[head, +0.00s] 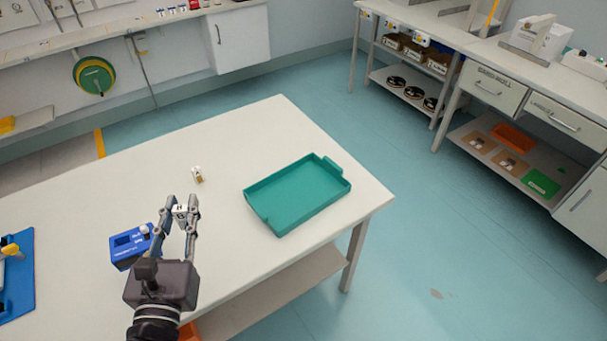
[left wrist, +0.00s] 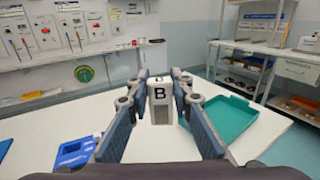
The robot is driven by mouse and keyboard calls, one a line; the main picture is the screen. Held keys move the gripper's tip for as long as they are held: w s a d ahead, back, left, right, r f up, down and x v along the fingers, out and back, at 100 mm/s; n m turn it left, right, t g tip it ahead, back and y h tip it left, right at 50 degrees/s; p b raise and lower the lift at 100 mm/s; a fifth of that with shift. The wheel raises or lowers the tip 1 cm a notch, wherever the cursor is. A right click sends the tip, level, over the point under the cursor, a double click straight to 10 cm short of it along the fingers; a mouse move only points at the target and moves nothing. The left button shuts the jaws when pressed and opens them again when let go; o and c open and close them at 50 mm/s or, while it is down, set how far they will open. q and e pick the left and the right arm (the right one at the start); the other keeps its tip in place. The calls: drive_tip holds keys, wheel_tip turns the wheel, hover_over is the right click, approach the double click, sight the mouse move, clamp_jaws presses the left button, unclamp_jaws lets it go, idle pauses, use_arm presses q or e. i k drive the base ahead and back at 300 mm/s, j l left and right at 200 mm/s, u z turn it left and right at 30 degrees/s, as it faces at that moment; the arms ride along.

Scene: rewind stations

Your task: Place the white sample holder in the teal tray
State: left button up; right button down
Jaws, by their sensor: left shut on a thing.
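The teal tray (head: 297,196) lies empty on the white table, near its right corner. It also shows in the left wrist view (left wrist: 232,122), to the right of my fingers. My left gripper (head: 180,212) is shut on the white sample holder (left wrist: 160,104), a small upright block marked with a black B and a grey lower face. The holder also shows between the fingertips in the head view (head: 180,210). The gripper is to the left of the tray, apart from it. My right gripper is not in view.
A small white and brown item (head: 197,175) stands on the table beyond my gripper. A blue box (head: 132,246) stands left of the gripper, and a blue mat (head: 17,280) lies at the far left. The table between gripper and tray is clear.

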sight(298, 193)
drive_tip(key=i+l+u, duration=0.1)
drive_tip(key=l, duration=0.4)
drive_tip(key=i+l+u, duration=0.1)
drive_tip(key=l, duration=0.45)
drive_tip(key=i+l+u, duration=0.1)
drive_tip(key=i+l, duration=0.15)
drive_tip(key=l, duration=0.3)
drive_tip(key=i+l+u, duration=0.1)
drive_tip(key=l, duration=0.4)
drive_tip(key=i+l+u, duration=0.1)
drive_tip(key=l, duration=0.45)
